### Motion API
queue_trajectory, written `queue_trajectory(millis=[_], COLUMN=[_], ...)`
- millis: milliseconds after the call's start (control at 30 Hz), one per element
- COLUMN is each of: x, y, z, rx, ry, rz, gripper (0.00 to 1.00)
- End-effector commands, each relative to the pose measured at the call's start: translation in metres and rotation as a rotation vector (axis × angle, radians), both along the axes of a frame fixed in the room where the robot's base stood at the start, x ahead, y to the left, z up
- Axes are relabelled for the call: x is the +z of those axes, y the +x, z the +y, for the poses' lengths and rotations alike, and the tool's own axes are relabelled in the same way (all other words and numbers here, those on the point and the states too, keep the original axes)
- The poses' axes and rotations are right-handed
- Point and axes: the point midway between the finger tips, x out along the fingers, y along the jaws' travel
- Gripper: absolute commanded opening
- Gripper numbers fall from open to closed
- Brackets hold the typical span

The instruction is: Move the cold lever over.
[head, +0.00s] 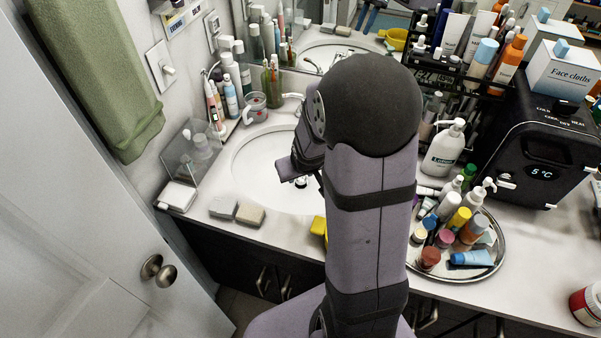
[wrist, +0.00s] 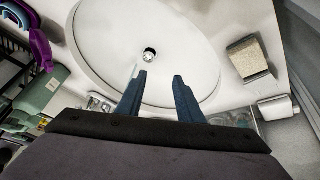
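The white oval sink (head: 250,172) is set in the counter, partly hidden by my arm. A pale lever-like part (head: 292,96) shows at its back edge beside my arm; I cannot tell whether it is the cold lever. The rest of the tap is hidden in the head view. In the wrist view a shiny clear or chrome piece (wrist: 100,103) lies at the sink rim, left of the fingers, too small to identify. My gripper (wrist: 160,75) is open and empty, its two blue fingers apart over the basin (wrist: 110,35) near the drain (wrist: 150,55). The head view hides its fingertips.
A glass mug (head: 256,106) and several bottles stand behind the sink at left. A round tray (head: 480,268) of bottles, a pump bottle (head: 443,150) and a black mini fridge (head: 535,150) crowd the right.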

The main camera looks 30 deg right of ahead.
Motion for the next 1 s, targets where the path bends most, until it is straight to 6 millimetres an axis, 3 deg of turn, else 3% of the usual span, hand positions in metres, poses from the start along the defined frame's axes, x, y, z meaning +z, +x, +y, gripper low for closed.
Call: queue_trajectory(millis=[33,133,367,467,667,867,1000], x=[0.0,-0.003,-0.052,-0.059,-0.042,0.001,0.051], y=[0.0,0.0,-0.008,0.026,0.116,0.186,0.216], z=[0.0,0.001,0.012,0.008,-0.01,-0.039,-0.068], rx=[0.0,0.002,0.023,0.038,0.105,0.117,0.06], ry=[0.0,0.0,0.019,0.007,-0.067,-0.163,-0.24], rz=[0.0,-0.001,0.073,0.04,-0.054,-0.081,-0.082], gripper=[0.26,0.02,0.0,0.0,0.0,0.0,0.0])
